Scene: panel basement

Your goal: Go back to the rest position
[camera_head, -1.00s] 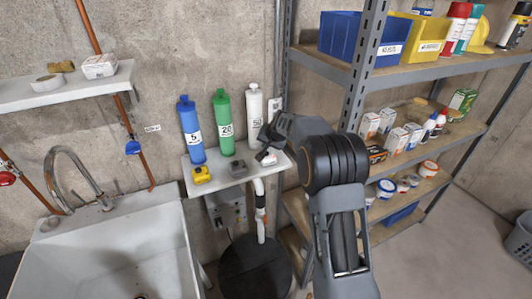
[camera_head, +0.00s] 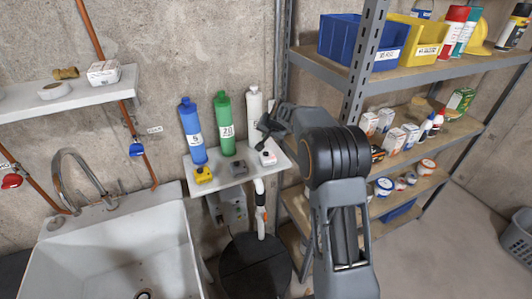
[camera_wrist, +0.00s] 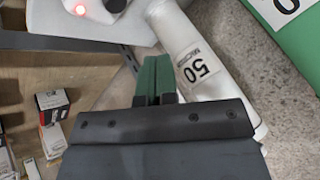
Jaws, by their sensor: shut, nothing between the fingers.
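My gripper (camera_head: 262,128) is shut and empty, in front of the white bottle (camera_head: 254,105) and above the right part of the small wall shelf (camera_head: 226,178). In the wrist view its fingers (camera_wrist: 155,78) are together, beside the white bottle (camera_wrist: 195,60) labelled 50. My arm crosses the middle right of the head view.
A blue bottle (camera_head: 193,135) and a green bottle (camera_head: 225,125) stand left of the white one. A yellow device (camera_head: 203,175) and a grey device (camera_head: 238,168) lie before them. A sink (camera_head: 120,250) is at left. A metal rack (camera_head: 310,65) stands close at right.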

